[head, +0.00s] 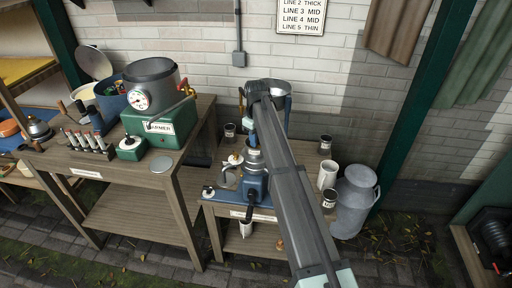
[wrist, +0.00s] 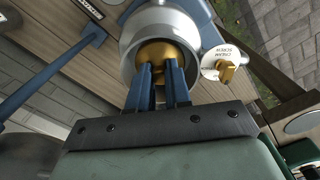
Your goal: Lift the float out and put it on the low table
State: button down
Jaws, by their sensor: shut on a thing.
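In the wrist view, the brass-coloured float (wrist: 155,52) sits inside a round grey metal cup (wrist: 130,38). My gripper (wrist: 158,72) reaches into the cup's mouth with both blue fingers shut on the float. The float's lower part is hidden by the cup and fingers. In the head view, my arm comes down over the blue separator (head: 256,188), which stands on the low table (head: 212,212). The float cannot be made out there.
A brass cream screw (wrist: 226,73) with a round tag sticks out beside the cup. Dark-lidded jars (head: 325,145) and a white cylinder (head: 327,176) stand on the low table. A grey milk can (head: 355,205) stands to its right. The higher bench (head: 190,150) at left holds the green warmer (head: 180,120).

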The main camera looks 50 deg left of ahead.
notch_tip(320, 180, up, 10)
dwell(0.7)
